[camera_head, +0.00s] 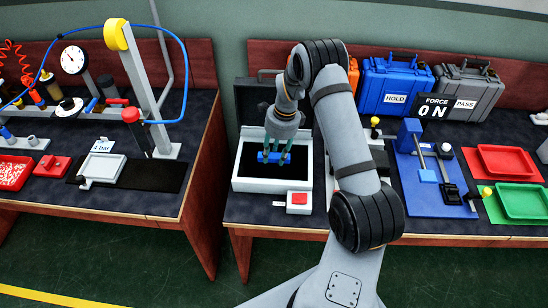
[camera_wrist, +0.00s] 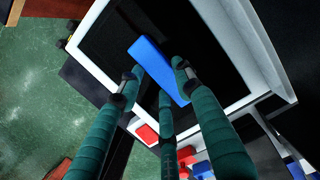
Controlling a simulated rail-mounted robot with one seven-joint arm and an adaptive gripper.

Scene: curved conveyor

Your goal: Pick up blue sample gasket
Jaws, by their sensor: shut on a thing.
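The blue sample gasket (camera_head: 264,157) is a small blue bar over the dark inside of the white-framed tray (camera_head: 262,186). In the wrist view the gasket (camera_wrist: 150,58) lies at a slant between my gripper's green fingers. My gripper (camera_head: 275,155) points down over the tray and is shut on the gasket. I cannot tell whether the gasket still touches the tray floor.
A small white box with a red button (camera_head: 299,198) stands at the tray's front right corner. An open dark case lid (camera_head: 256,100) rises behind the tray. Blue HOLD (camera_head: 394,86) and grey PASS (camera_head: 466,90) cases stand at the back right. A gap separates the two benches.

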